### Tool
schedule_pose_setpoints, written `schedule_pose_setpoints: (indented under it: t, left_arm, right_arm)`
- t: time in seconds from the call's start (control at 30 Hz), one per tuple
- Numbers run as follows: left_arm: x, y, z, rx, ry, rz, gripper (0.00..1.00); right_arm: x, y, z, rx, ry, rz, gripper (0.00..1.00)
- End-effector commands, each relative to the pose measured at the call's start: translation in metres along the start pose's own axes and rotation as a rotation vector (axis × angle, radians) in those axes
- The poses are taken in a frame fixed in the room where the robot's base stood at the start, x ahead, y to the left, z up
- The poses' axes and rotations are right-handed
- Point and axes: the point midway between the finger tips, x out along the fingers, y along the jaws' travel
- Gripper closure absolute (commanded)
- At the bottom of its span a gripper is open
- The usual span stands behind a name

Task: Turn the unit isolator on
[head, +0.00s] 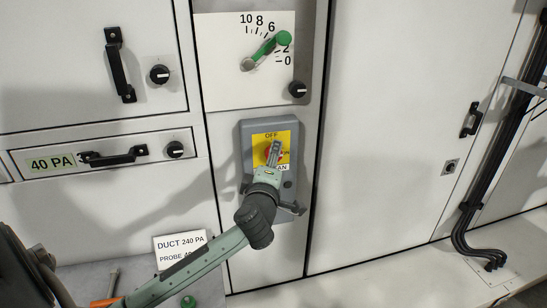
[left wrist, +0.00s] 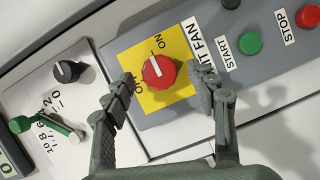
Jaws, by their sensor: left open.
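The unit isolator is a red rotary knob (left wrist: 158,72) on a yellow plate (left wrist: 180,110) with ON and OFF marks, on a grey box. In the head view the yellow plate (head: 289,137) is partly hidden by my gripper, with OFF at its top and ON at its right. Which mark the knob points at I cannot tell for sure. My left gripper (head: 276,150) is in front of the knob. In the left wrist view its open fingers (left wrist: 165,76) stand on either side of the knob, with visible gaps. My right gripper is not in view.
A green START button (left wrist: 250,43) and a red STOP button (left wrist: 307,17) sit beside the isolator. Above it is a scale plate (head: 225,75) with a green-ended lever (head: 264,51) and a black knob (head: 297,90).

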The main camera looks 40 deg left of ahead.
Motion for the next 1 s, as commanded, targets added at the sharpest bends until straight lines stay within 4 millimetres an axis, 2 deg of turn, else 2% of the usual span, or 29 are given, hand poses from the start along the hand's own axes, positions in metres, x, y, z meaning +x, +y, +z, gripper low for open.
schedule_pose_setpoints:
  t: [0.3, 0.5, 0.67, 1.0]
  left_arm:
    - [-0.069, -0.001, 0.001, 0.000, -0.003, -0.002, 0.42]
    - [-0.095, 0.000, 0.001, 0.000, -0.002, -0.001, 0.42]
    - [-0.102, 0.000, 0.000, 0.000, 0.000, 0.001, 0.42]
    - [-0.102, 0.000, 0.000, 0.000, 0.000, 0.001, 0.42]
  right_arm:
    - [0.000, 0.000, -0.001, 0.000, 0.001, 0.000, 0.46]
    - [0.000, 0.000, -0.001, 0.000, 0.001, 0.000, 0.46]
    - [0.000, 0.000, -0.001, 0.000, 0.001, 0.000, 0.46]
    - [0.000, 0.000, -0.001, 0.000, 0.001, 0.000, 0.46]
